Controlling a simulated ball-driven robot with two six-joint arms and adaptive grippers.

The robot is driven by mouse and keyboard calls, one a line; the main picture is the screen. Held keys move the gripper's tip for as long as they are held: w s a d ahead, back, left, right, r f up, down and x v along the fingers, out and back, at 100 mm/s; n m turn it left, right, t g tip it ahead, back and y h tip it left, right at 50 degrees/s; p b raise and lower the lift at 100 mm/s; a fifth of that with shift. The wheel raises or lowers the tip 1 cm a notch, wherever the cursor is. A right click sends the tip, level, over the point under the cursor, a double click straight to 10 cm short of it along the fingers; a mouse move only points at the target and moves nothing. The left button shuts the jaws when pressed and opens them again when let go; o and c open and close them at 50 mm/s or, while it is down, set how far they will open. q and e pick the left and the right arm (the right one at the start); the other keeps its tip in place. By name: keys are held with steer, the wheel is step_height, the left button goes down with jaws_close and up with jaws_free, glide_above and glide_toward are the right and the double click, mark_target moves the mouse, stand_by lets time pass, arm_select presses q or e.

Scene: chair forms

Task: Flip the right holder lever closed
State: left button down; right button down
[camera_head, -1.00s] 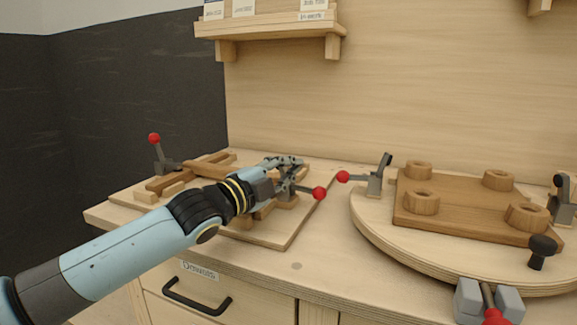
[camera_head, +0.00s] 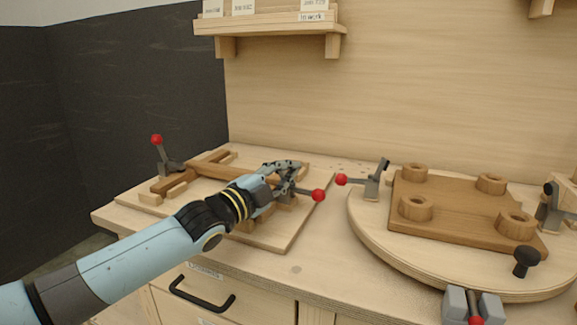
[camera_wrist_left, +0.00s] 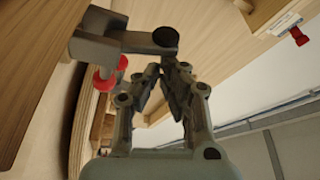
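On the left jig board (camera_head: 270,240) the right holder (camera_head: 287,198) has a lever with a red ball knob (camera_head: 318,195), lying nearly flat and pointing right. My left gripper (camera_head: 290,173) is beside this holder, just behind and above it, and partly hides it. In the left wrist view the fingertips (camera_wrist_left: 164,70) are close together with nothing visible between them. A grey clamp arm (camera_wrist_left: 105,47) with a black tip and red knobs shows just left of them. I cannot tell whether a finger touches the lever. The left holder (camera_head: 167,165) has its red-knobbed lever upright. My right gripper is out of view.
A round turntable (camera_head: 365,235) on the right carries a brown board (camera_head: 455,205) with several wooden rings. A clamp (camera_head: 374,187) at its left edge points a red knob (camera_head: 341,180) toward the jig. A shelf (camera_head: 270,28) hangs above. The front counter strip is clear.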

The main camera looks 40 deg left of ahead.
arm_select(q)
steer(key=shift+s+a+r+n+p, duration=0.15)
steer(key=shift+n+p, duration=0.35)
steer(key=shift+p, duration=0.75)
steer(key=shift+s+a+n+t+y+p, duration=0.1)
steer(key=shift+a+n+t+y+p, duration=0.25)
steer(key=shift+n, duration=0.35)
steer(key=shift+a, duration=0.35)
steer(key=shift+s+a+f+p, duration=0.15)
steer(key=shift+a+f+p, duration=0.1)
steer(key=shift+a+p, duration=0.2)
steer(key=shift+a+f, duration=0.1)
